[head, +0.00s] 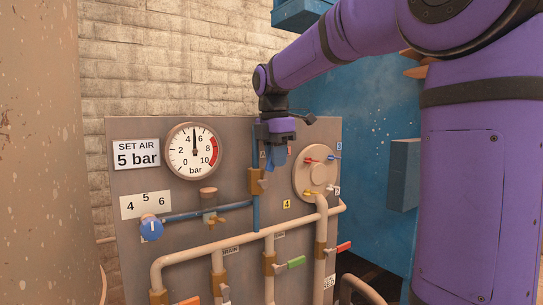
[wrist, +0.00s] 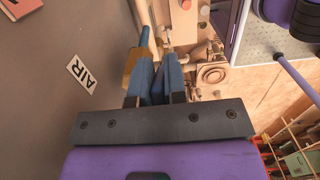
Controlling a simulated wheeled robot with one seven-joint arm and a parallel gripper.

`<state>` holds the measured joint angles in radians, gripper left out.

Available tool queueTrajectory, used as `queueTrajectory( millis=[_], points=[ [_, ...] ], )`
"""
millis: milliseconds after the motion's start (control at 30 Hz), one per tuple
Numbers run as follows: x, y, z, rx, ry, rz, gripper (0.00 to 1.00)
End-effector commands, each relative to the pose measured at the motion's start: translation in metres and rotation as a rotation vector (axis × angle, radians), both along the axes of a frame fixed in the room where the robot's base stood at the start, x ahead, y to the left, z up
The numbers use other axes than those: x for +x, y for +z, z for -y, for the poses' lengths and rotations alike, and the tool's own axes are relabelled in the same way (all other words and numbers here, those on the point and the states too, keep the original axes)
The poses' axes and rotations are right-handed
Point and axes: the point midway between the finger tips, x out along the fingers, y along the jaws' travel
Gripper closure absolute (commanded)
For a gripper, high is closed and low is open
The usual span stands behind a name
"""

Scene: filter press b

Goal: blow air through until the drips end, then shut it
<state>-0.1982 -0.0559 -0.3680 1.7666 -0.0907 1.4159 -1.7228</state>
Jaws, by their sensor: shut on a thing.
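My gripper (head: 274,152) reaches down to the brass air valve (head: 257,182) on the blue pipe, in front of the grey panel. In the wrist view the fingers (wrist: 157,72) are shut on a blue lever (wrist: 157,88), mostly hidden between them. The brass valve body shows beside them, near the AIR label (wrist: 82,73). The lever's exact angle is hard to tell. The pressure gauge (head: 194,150) needle points almost straight up, at about 5 bar. The blue regulator knob (head: 151,229) sits below the 4-5-6 scale. I see no drips; the drain outlets' ends are out of view.
A blue machine wall stands behind.

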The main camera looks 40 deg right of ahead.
Motion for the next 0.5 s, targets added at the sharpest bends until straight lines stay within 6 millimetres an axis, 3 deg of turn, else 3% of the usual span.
queueTrajectory(
  millis=[500],
  points=[
    [0.0,-0.024,0.028,0.489,-0.007,0.003,1.0]
  ],
)
